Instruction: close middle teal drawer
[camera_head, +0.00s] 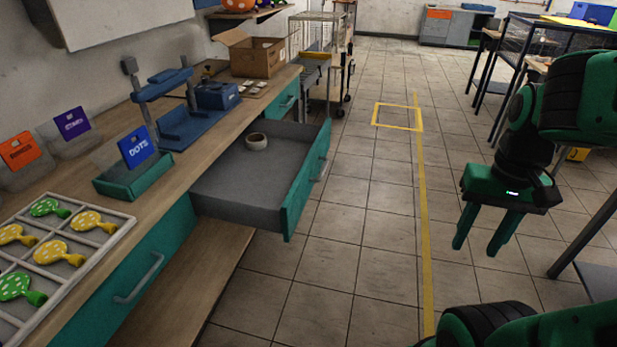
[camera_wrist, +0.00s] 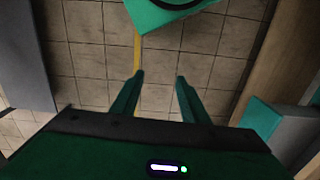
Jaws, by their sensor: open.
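The middle teal drawer (camera_head: 305,186) is pulled far out from under the wooden counter, its grey interior showing. A small round beige bowl-like item (camera_head: 257,142) sits inside it near the back. My gripper (camera_head: 481,233) hangs over the aisle floor to the right of the drawer, well apart from it, fingers pointing down. It is open and empty; its two green fingers (camera_wrist: 160,85) also show in the wrist view with only floor tiles between them. In the wrist view a teal and grey piece at the lower right (camera_wrist: 262,118) may be part of the drawer; I cannot tell.
A closed teal drawer (camera_head: 138,277) is nearer, another (camera_head: 286,103) farther. The counter holds a balloon tray (camera_head: 122,222), a blue press (camera_head: 180,130) and a cardboard box (camera_head: 255,55). A wire cart (camera_head: 322,60) stands beyond. The tiled aisle (camera_head: 375,220) is clear; dark-framed tables stand right.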

